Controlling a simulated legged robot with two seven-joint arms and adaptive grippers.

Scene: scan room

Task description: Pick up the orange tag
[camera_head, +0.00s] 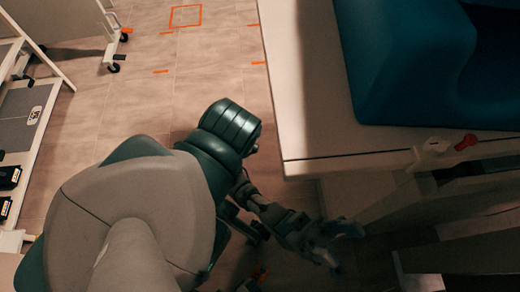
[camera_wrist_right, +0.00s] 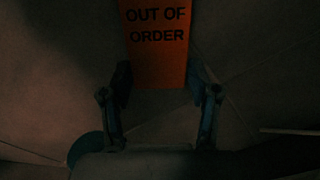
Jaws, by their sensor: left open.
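The orange tag (camera_wrist_right: 157,45) reads "OUT OF ORDER" in dark letters and shows at the top middle of the right wrist view, its upper part cut off by the frame. My right gripper (camera_wrist_right: 158,78) has its two fingers spread apart, one on each side of the tag's lower end; I cannot tell whether they touch it. My left gripper (camera_head: 345,248) is open and empty in the head view, low beside the white table in shadow.
A white table (camera_head: 300,90) with a blue padded piece (camera_head: 430,70) stands at the right, a red knob (camera_head: 466,142) at its edge. A shelf (camera_head: 22,125) stands at the left. Orange tape (camera_head: 185,7) marks the mostly clear floor. The right wrist view is dark.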

